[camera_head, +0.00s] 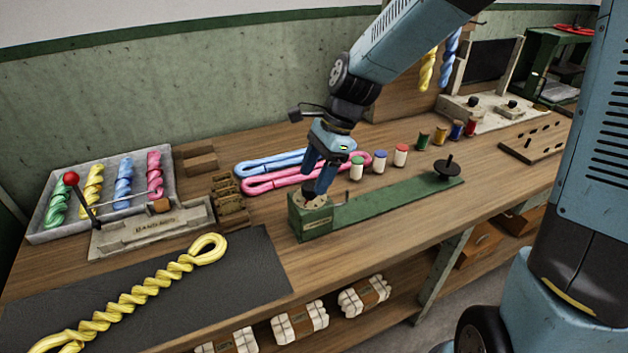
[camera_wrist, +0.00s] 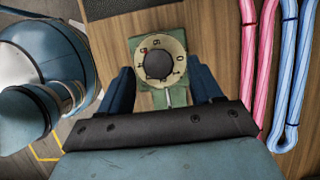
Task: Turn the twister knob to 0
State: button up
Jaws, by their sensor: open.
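The twister is a long green bench device (camera_head: 400,199) with a green box (camera_head: 316,225) at its left end. A dark knob (camera_head: 309,189) sits on top of that box, partly hidden by my gripper. In the wrist view the round dark knob (camera_wrist: 158,64) sits inside a pale numbered dial (camera_wrist: 158,42). A small red mark shows at the dial's upper left, and a 0 shows at its right. My gripper (camera_head: 320,178) points down over the knob. In the wrist view its two blue fingers (camera_wrist: 161,84) are open, one on each side of the dial; contact cannot be told.
Pink and blue skeins (camera_head: 275,180) lie behind the twister, with several thread spools (camera_head: 380,161) beside them. A black post (camera_head: 446,168) stands at the twister's far end. A yellow twisted skein (camera_head: 130,300) lies on a dark mat front left.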

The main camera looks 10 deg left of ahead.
jog(key=shift+x, duration=1.1)
jog(key=shift+c, duration=0.2)
jog(key=c, duration=0.9)
jog(key=shift+d, duration=0.1)
jog(key=shift+c, duration=0.5)
jog(key=shift+r, duration=0.1)
